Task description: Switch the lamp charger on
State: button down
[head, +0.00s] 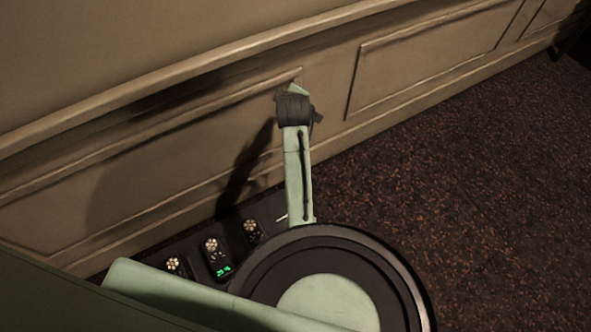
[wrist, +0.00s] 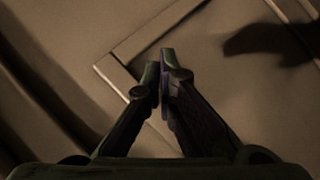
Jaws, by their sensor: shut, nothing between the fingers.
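Part of a dark unit shows low in the head view, with several black modules that each carry a cluster of pale round spots. The middle module (head: 215,254) also has a small green lit readout (head: 223,271). I cannot tell which part, if any, is the lamp charger, and no switch can be made out. My gripper (wrist: 161,65) is shut and empty in the wrist view, its fingertips together in front of the wall panel. In the head view my arm reaches up from the unit towards the wall, and the fingers cannot be made out there.
A beige panelled wall (head: 190,125) with raised mouldings runs behind the unit, close to my gripper. My arm hides much of the unit's near and right side. Dark speckled carpet (head: 480,190) lies open to the right.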

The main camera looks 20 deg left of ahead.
jog(key=s+d+f+n+g+h, duration=0.1)
jog(key=s+d+f+n+g, duration=0.1)
jog(key=s+f, duration=0.6)
jog(key=s+d+f+n+g+h, duration=0.1)
jog(key=s+f+n+g, duration=0.4)
jog(key=f, duration=0.8)
jog(key=s+d+f+n+g+h, duration=0.2)
jog(key=s+d+f+n+g, duration=0.1)
jog(key=s+f, duration=0.7)
jog(key=shift+s+d+f+n+g, duration=0.4)
jog(key=shift+s+d+n, duration=0.1)
jog(key=shift+n, duration=0.3)
jog(key=f, duration=0.4)
jog(key=f+b, duration=0.1)
jog(key=f, duration=0.3)
jog(key=s+d+f, duration=0.1)
jog(key=f, duration=0.3)
jog(key=shift+f+b, duration=0.3)
jog(key=shift+f, duration=0.05)
jog(key=shift+d+f, duration=0.1)
jog(key=shift+f, duration=0.4)
